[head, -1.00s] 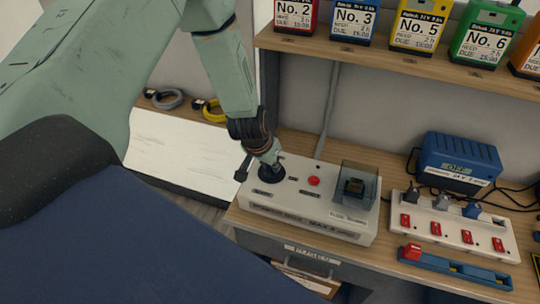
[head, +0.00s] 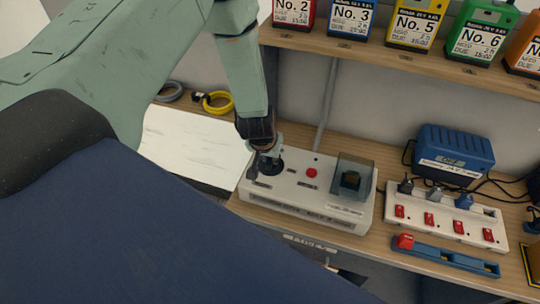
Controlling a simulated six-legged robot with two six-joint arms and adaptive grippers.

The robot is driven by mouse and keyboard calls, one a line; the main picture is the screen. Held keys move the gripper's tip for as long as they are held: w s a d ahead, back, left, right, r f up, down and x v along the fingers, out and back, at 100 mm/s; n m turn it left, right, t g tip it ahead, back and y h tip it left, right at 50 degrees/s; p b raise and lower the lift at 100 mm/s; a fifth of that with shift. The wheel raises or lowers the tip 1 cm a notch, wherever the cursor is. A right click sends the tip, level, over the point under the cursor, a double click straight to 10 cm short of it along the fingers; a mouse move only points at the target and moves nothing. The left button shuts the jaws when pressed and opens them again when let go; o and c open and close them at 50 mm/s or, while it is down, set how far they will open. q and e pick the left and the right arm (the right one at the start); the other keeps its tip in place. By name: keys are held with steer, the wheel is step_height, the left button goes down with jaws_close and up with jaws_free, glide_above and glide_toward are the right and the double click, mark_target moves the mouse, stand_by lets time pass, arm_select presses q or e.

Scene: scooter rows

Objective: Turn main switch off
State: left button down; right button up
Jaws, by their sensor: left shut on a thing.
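The white switch box (head: 295,212) sits on the wooden bench. It has a dark round rotary switch (head: 268,167) at its left end, a red button (head: 311,173) in the middle and a clear smoked cover (head: 354,178) on the right. My left gripper (head: 268,158) comes down from above at the rotary switch and is shut on its handle. The gripper hides most of the handle, so its exact angle cannot be told. My right gripper is out of view.
A white power strip (head: 470,222) with several red switches and a blue charger (head: 452,155) stand to the right. A blue bar (head: 450,260) lies in front of the strip. Above, a shelf (head: 400,57) carries several labelled batteries. A yellow cable coil (head: 218,102) lies at the back left.

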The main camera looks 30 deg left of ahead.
arm_select(q)
steer(key=c, duration=1.3)
jaws_free()
steer(key=v, duration=1.2)
steer(key=shift+d, duration=0.1)
steer(key=s+d+f+g+b, duration=0.1)
steer(key=s+d+f+b, duration=0.1)
steer(key=s+f+b, duration=0.4)
steer(key=s+d+f+m+g+b, duration=0.1)
steer(key=s+d+f+b, duration=0.1)
steer(key=s+f+b, duration=0.5)
steer(key=s+d+f+m+g+h+b, duration=0.1)
steer(key=s+f+b, duration=0.5)
steer(key=s+f, duration=0.8)
steer(key=shift+s+d+f+g, duration=0.1)
steer(key=shift+d+f+g, duration=0.15)
steer(key=shift+f, duration=0.95)
steer(key=shift+s+d+f+g, duration=0.1)
steer(key=shift+d+f+g, duration=0.1)
steer(key=shift+f, duration=1)
steer(key=shift+d+f+g, duration=0.15)
steer(key=shift+d+f, duration=0.1)
steer(key=shift+f, duration=0.95)
